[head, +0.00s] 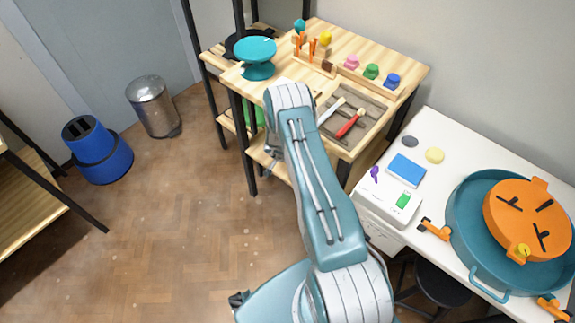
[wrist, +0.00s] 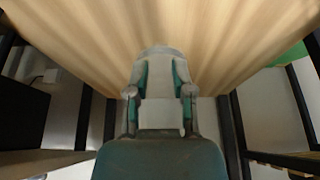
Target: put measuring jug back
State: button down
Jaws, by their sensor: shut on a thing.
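My gripper (wrist: 160,88) shows in the middle of the wrist view, its two fingers shut on a pale grey thing (wrist: 160,55) with a rounded top. It is probably the measuring jug, but its handle and marks cannot be made out. In the head view my gripper (head: 272,158) is mostly hidden behind my arm, low at the front of the wooden workbench (head: 285,83). The held thing cannot be told apart there. Pale wooden boards fill the top of the wrist view, close to the gripper.
The bench carries a teal stand (head: 256,58), a tool tray (head: 350,118) and coloured knobs (head: 371,71). A green thing (head: 259,114) is below the benchtop. A white table (head: 440,140) is at right; a bin (head: 153,106) stands at left. The floor between is clear.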

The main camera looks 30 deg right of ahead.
jog(key=shift+w+f, duration=0.75)
jog(key=shift+f, duration=1.65)
jog(key=shift+c, duration=2.4)
grip_release()
jog(key=shift+r, duration=0.1)
jog(key=v, duration=1.2)
jog(key=shift+s, duration=0.1)
